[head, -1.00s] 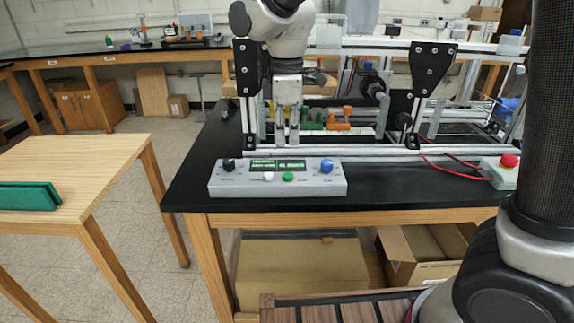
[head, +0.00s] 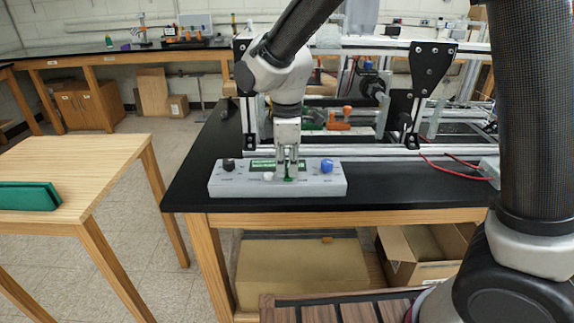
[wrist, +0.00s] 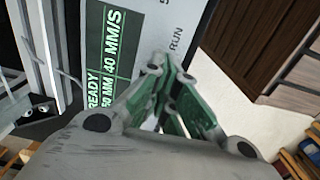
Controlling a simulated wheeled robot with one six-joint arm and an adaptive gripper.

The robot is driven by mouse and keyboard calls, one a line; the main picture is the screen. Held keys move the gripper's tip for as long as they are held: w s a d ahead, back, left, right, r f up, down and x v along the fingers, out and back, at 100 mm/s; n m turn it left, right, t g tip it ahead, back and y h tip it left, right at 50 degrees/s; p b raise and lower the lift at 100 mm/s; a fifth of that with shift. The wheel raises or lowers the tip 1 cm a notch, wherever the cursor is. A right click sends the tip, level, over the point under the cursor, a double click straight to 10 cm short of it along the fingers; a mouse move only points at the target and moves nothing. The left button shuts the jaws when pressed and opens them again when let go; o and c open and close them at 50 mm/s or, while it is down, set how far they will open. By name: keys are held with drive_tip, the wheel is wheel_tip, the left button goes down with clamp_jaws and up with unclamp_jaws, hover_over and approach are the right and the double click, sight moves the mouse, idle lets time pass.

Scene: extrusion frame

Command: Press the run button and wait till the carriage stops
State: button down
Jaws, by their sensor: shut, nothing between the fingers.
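The grey control box (head: 225,188) stands near the front edge of the black bench top. My gripper (head: 287,177) is shut and empty, pointing down over the box's front middle, at the green button (head: 288,180), which it largely covers. I cannot tell whether the tips touch the button. In the wrist view, the display (wrist: 108,60) reads READY and 40 MM/S, and the label RUN (wrist: 177,40) shows beside my gripper (wrist: 160,65). The button itself is hidden there. The extrusion frame (head: 370,150) stands behind the box; I cannot make out which part is the carriage.
The box also bears a black knob (head: 228,165), a white button (head: 268,176) and a blue knob (head: 327,166). Red cables (head: 450,172) run at the right.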

sight(297, 184)
drive_tip(key=shift+s+d+f, duration=0.15)
drive_tip(key=shift+s+f, duration=0.1)
drive_tip(key=shift+f, duration=0.5)
wheel_tip(297, 184, up, 15)
drive_tip(key=shift+w+a, duration=0.2)
drive_tip(key=shift+w, duration=0.05)
drive_tip(key=s+d+m+t, duration=0.1)
drive_tip(key=s+d+m, duration=0.4)
drive_tip(key=d, duration=0.6)
drive_tip(key=s+d+m+t, duration=0.2)
drive_tip(key=s+d+m, duration=0.4)
drive_tip(key=d, duration=0.5)
drive_tip(key=s+d+m+t, duration=0.1)
drive_tip(key=s+d+m, duration=0.5)
drive_tip(key=d, duration=0.5)
drive_tip(key=shift+d+r+m, duration=0.3)
drive_tip(key=shift+r, duration=0.15)
